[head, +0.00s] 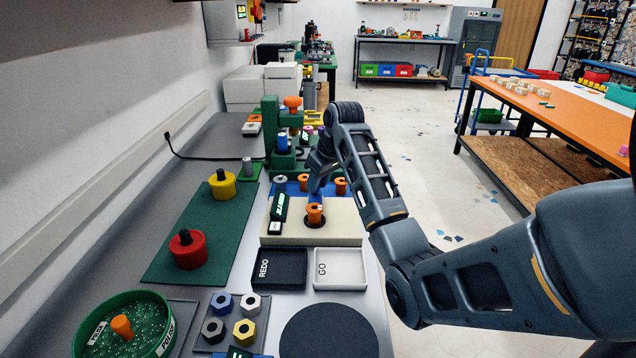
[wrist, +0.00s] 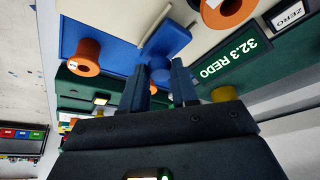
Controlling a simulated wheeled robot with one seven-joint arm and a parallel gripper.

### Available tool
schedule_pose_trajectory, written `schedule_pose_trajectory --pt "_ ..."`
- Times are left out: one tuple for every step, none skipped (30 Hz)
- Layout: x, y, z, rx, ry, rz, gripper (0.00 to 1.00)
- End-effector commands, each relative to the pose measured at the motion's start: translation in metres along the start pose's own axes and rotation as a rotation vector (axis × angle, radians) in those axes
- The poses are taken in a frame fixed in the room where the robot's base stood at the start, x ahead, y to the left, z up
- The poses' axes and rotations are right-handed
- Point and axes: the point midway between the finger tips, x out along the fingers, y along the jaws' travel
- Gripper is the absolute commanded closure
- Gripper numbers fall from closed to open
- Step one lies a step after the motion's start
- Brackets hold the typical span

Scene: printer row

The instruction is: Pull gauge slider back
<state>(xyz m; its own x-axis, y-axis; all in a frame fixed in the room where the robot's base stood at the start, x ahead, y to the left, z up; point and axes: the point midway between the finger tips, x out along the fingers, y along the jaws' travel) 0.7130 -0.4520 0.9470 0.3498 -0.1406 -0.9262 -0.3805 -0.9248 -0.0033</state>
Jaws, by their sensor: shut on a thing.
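The gauge is a beige block (head: 345,228) with a dark green display (head: 279,206) and an orange flanged piece (head: 314,214) on it. In the wrist view the display (wrist: 232,60) reads "32.3 REDO", and the orange piece (wrist: 228,10) is partly cut off. The blue slider (wrist: 168,38) points toward that piece. My gripper (wrist: 160,80) is shut on the slider's blue rear part, with one dark finger on each side. In the head view my gripper (head: 318,183) is at the gauge's far side, and the arm hides part of the slider.
A black REDO tray (head: 277,268) and white GO tray (head: 340,268) stand in front of the gauge. A blue rack with orange pieces (head: 341,186) lies just behind it. A green press (head: 284,135) stands farther back. A green mat (head: 205,225) is left.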

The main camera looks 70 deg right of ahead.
Motion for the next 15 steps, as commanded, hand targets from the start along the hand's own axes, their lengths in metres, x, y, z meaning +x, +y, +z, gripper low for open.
schedule_pose_trajectory --pt "-0.0011 0.0029 -0.0034 0.001 0.013 0.009 0.70" --pt "-0.0011 0.0030 -0.0035 0.001 0.013 0.009 0.67" --pt "-0.0011 0.0030 -0.0033 0.001 0.013 0.009 0.63" --pt "-0.0010 0.0029 -0.0031 0.002 0.012 0.009 0.61" --pt "-0.0010 0.0028 -0.0030 0.001 0.012 0.008 0.58" --pt "-0.0009 0.0026 -0.0028 0.001 0.011 0.008 0.54" --pt "-0.0009 0.0025 -0.0026 0.001 0.011 0.007 0.51" --pt "-0.0008 0.0024 -0.0025 0.001 0.010 0.007 0.48" --pt "-0.0008 0.0023 -0.0024 0.001 0.010 0.007 0.45" --pt "-0.0008 0.0022 -0.0023 0.001 0.010 0.007 0.45" --pt "-0.0007 0.0021 -0.0022 0.001 0.009 0.006 0.45" --pt "-0.0007 0.0020 -0.0022 0.001 0.009 0.006 0.45" --pt "-0.0007 0.0019 -0.0021 0.001 0.009 0.006 0.45" --pt "-0.0007 0.0018 -0.0020 0.001 0.009 0.006 0.45" --pt "-0.0009 0.0018 -0.0020 0.001 0.008 0.006 0.45"
